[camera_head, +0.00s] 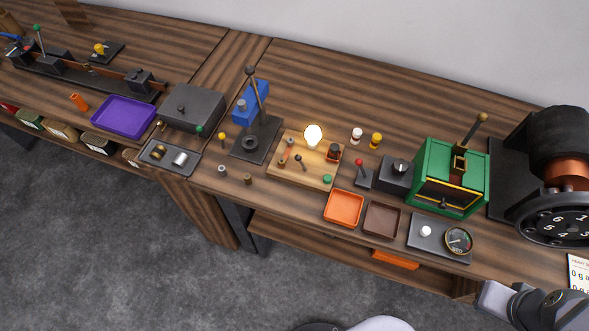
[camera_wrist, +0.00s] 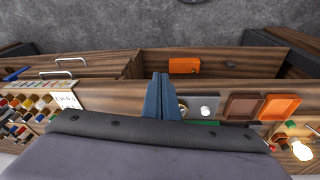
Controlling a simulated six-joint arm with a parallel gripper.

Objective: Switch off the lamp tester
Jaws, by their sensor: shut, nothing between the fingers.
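The lamp tester is a light wooden board (camera_head: 300,178) in the middle of the bench in the head view. Its bulb (camera_head: 313,134) glows bright white. On the board are a small dark lever (camera_head: 300,161), a green knob (camera_head: 327,179), a dark block and a copper-coloured piece. In the wrist view the lit bulb (camera_wrist: 301,150) shows at the lower right edge, with only part of the board in view. My gripper (camera_wrist: 160,78) is shut and empty in the wrist view, apart from the tester. The fingers cannot be made out in the head view.
An orange tray (camera_head: 343,208) and a brown tray (camera_head: 381,219) lie in front of the tester. A red-knobbed lever (camera_head: 361,174), a dark box with a knob (camera_head: 397,174) and a green box (camera_head: 428,155) stand to its right. A tall dark press (camera_head: 254,139) stands left.

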